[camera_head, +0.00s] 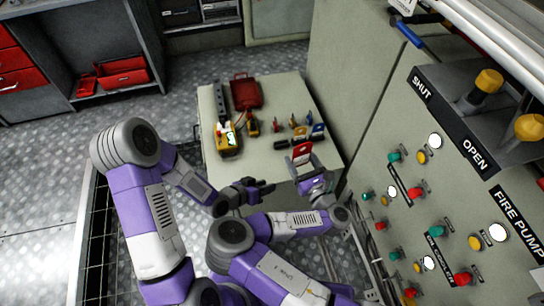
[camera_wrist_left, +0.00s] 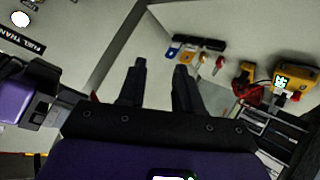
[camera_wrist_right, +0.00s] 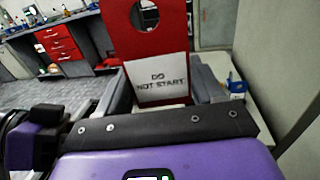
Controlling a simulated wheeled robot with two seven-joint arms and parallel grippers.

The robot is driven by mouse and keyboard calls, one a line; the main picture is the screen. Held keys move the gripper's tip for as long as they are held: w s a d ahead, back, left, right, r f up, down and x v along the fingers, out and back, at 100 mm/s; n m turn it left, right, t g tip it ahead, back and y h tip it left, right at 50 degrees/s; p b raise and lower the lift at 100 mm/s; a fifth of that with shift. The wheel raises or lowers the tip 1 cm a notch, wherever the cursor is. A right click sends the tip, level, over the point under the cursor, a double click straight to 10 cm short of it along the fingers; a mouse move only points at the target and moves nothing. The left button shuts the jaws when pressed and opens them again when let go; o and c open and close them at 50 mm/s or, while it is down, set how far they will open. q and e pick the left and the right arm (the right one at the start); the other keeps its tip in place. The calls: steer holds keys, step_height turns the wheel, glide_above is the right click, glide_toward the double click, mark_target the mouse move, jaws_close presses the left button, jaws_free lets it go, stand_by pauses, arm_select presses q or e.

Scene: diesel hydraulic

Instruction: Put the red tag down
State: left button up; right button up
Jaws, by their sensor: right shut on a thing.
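The red tag (camera_head: 302,150) is in my right gripper (camera_head: 303,162), above the near right part of the pale cabinet top (camera_head: 262,165). In the right wrist view the red tag (camera_wrist_right: 145,35) stands upright between the fingers. It has a round hole and a white label reading "DO NOT START". My left gripper (camera_head: 262,187) is empty and open, left of the right gripper and by the cabinet's near edge. In the left wrist view its two fingers (camera_wrist_left: 158,80) are apart with nothing between them.
On the cabinet top are a yellow meter (camera_head: 228,140), a red case (camera_head: 246,93) and several small coloured items (camera_head: 300,128). A control panel (camera_head: 440,190) with knobs and buttons stands close on the right. The top's near left part is clear.

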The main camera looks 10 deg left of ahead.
arm_select(q)
step_height(320, 180, up, 8)
steer(key=w+m+t+h, duration=0.2)
steer(key=m+h, duration=0.1)
steer(key=m+g+h, duration=0.1)
steer(key=m+h, duration=0.4)
steer(key=m, duration=0.1)
glide_toward(310, 145)
steer(key=a, duration=0.2)
steer(key=x, duration=0.8)
steer(key=s+x, duration=0.1)
steer(key=x, duration=0.2)
steer(key=shift+w+d, duration=0.25)
steer(key=shift+d, duration=0.35)
jaws_close()
arm_select(e)
steer(key=o, duration=1.1)
